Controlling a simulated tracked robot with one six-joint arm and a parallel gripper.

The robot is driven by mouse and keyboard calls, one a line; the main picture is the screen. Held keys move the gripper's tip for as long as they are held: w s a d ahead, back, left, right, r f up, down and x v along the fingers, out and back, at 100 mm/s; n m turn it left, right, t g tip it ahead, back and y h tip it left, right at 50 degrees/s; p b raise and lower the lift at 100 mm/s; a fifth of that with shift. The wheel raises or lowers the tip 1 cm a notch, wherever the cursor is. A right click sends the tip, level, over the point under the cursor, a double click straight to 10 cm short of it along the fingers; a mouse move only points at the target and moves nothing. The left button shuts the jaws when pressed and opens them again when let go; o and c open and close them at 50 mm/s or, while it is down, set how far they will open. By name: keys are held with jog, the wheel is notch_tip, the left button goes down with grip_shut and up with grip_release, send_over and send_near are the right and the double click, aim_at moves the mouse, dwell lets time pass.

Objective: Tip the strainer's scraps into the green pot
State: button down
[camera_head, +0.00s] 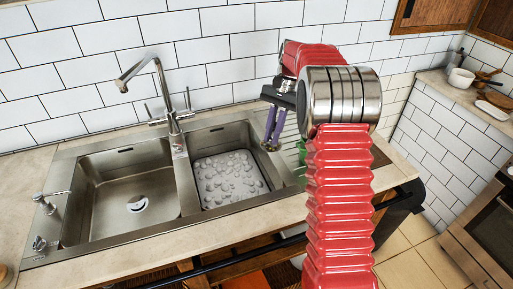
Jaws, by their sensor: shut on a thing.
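My gripper (271,139), with purple fingers pointing down, is above the right edge of the right-hand basin. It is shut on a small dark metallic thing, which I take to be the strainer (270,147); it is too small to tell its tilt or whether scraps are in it. A bit of the green pot (302,149) shows to the right of the fingers, on the drainer side. The rest of the pot is hidden behind my red arm, so its inside cannot be seen.
The steel sink's left basin (110,218) has a drain with a white fitting (137,203). The right basin holds a pale dimpled tray (228,180). A tall tap (170,105) stands behind, between the basins. A tiled wall (220,50) closes off the back.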

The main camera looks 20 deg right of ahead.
jog(key=s+d+r+m+t, duration=0.1)
jog(key=d+r+m+t, duration=0.1)
jog(key=d+r+m, duration=0.3)
jog(key=s+d+r+m+t, duration=0.1)
jog(key=d+r+m+t, duration=0.1)
jog(key=d+r+m, duration=0.4)
jog(key=d, duration=0.5)
jog(key=shift+s+d+m+t, duration=0.15)
jog(key=shift+s+m+t, duration=0.15)
jog(key=shift+s+m, duration=0.1)
jog(key=s+f+n+t+y, duration=0.4)
jog(key=f+n+t+y, duration=0.1)
jog(key=t, duration=1.4)
jog(key=shift+s+f+n+t+y, duration=0.2)
jog(key=shift+f+n+t+y, duration=0.2)
jog(key=shift+f+n, duration=0.75)
jog(key=shift+f, duration=0.2)
jog(key=shift+r+m, duration=0.1)
jog(key=shift+m, duration=0.15)
dwell(0.7)
